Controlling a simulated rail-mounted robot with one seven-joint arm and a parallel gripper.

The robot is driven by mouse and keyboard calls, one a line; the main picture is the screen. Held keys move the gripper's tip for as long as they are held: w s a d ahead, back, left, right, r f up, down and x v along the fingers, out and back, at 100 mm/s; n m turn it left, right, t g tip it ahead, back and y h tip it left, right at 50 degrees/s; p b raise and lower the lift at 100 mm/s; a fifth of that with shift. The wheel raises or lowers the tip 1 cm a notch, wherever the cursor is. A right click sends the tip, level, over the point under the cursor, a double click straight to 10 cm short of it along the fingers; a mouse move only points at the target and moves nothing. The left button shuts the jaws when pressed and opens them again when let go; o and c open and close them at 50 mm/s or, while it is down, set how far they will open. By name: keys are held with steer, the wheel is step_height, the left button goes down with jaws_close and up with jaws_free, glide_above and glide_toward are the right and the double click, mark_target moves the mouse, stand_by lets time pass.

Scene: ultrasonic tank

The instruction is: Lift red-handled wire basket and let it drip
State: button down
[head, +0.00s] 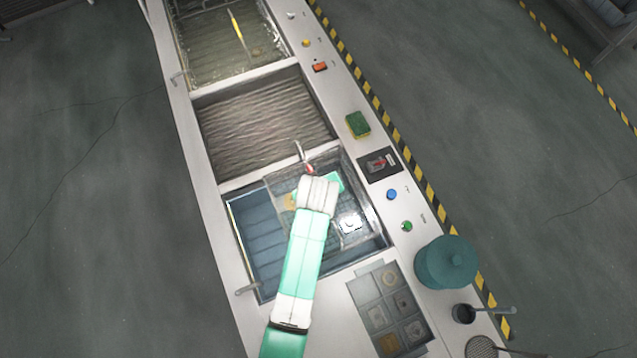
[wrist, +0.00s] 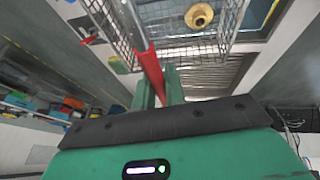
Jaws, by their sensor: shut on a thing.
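My gripper (wrist: 158,88) is shut on the red handle (wrist: 149,66) of the wire basket. The handle stands between the two green fingers in the wrist view, and a bit of red (head: 309,169) shows by my wrist in the head view. The basket's mesh (wrist: 112,28) holds a brass-coloured round part (wrist: 191,16). In the head view the basket (head: 352,190) overlaps the blue-lined tank (head: 258,250) and the divider behind it, and appears raised above the rim. My arm hides part of it. Drips cannot be made out.
A middle tank (head: 262,120) with rippled liquid and a far tank (head: 225,40) lie in line behind. A green sponge (head: 358,124), buttons and a teal pot (head: 446,262) stand along the right edge. A compartment tray (head: 378,290) sits in front, near right.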

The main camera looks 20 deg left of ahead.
steer(key=shift+r, duration=4.75)
steer(key=shift+w+a+f, duration=0.1)
